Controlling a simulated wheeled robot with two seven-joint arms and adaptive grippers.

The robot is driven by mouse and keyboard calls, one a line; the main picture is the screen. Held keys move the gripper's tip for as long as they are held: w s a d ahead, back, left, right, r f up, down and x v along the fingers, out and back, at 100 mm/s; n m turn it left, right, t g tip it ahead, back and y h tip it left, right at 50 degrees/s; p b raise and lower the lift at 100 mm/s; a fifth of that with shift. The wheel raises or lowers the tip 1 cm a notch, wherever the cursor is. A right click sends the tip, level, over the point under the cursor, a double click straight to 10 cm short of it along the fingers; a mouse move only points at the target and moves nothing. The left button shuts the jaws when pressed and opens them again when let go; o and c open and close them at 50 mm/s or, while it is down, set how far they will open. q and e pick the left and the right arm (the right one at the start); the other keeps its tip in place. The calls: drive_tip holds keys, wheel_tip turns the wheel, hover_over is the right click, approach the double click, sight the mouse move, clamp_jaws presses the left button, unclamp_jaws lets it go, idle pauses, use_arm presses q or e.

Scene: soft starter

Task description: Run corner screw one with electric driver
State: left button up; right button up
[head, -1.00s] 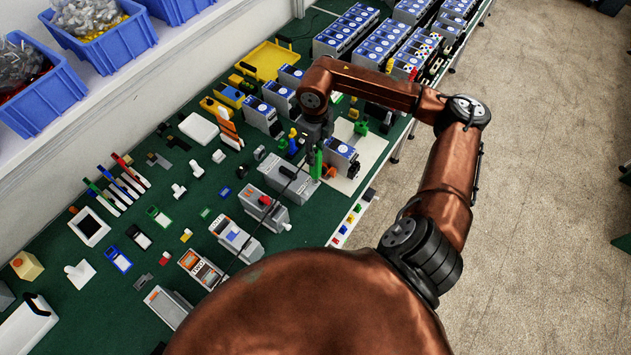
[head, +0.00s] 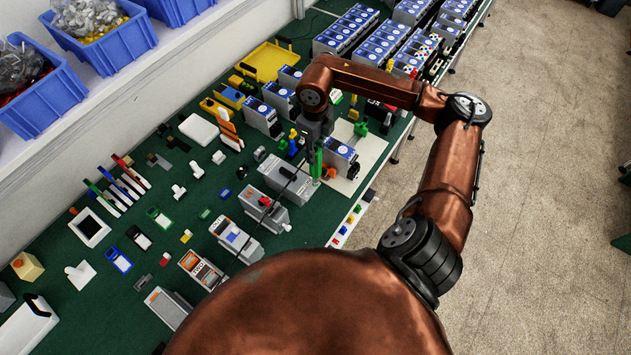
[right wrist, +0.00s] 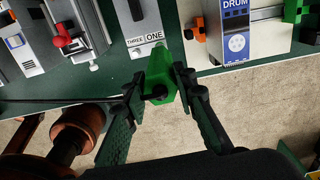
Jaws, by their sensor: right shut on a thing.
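My right gripper (head: 314,142) is shut on a green tool (head: 317,161), which appears to be the electric driver. In the right wrist view, the right gripper's (right wrist: 160,84) two dark fingers are on either side of the green driver (right wrist: 161,74). The soft starter (head: 341,157), a blue-and-white unit, stands right of the driver on a pale mat. In the right wrist view a unit labelled DRUM (right wrist: 237,32) stands apart from the driver at the upper right. The corner screws are too small to make out. My left gripper is not in view.
A grey unit (head: 284,180) stands close left of the driver; its label reads THREE ONE in the right wrist view (right wrist: 145,42). More devices and small parts crowd the green table. The pale mat (head: 374,150) has bare room near the table's right edge. Blue bins (head: 105,42) sit on the shelf.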

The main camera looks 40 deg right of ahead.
drive_tip(key=shift+r+p, duration=0.75)
drive_tip(key=shift+r, duration=1.05)
